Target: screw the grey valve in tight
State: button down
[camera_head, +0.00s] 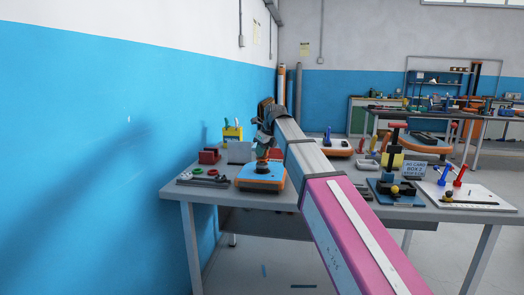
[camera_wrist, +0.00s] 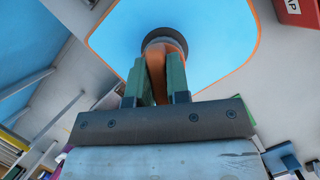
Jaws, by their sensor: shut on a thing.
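The blue inflatable board (camera_head: 268,182) with an orange rim lies on the near left of the table; its blue face (camera_wrist: 225,35) also fills the top of the wrist view. On it stands the grey valve (camera_wrist: 166,38), a round grey collar with an orange-brown part rising from it. My gripper (camera_wrist: 160,75) has its green fingers on either side of that orange-brown part and is shut on it. In the head view my gripper (camera_head: 264,143) comes down from above over the board. The valve's thread and seat are hidden, so I cannot tell how deep it sits.
A dark stand (camera_head: 396,150), a sign (camera_head: 414,168) and a white board (camera_head: 470,195) are to the right. The blue wall is close on the left.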

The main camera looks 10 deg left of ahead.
jog(key=shift+f, duration=0.35)
jog(key=c, duration=1)
grip_release()
jog(key=v, duration=1)
jog(key=shift+s+d+r, duration=0.1)
jog(key=shift+d+r, duration=0.05)
jog(key=shift+r, duration=0.2)
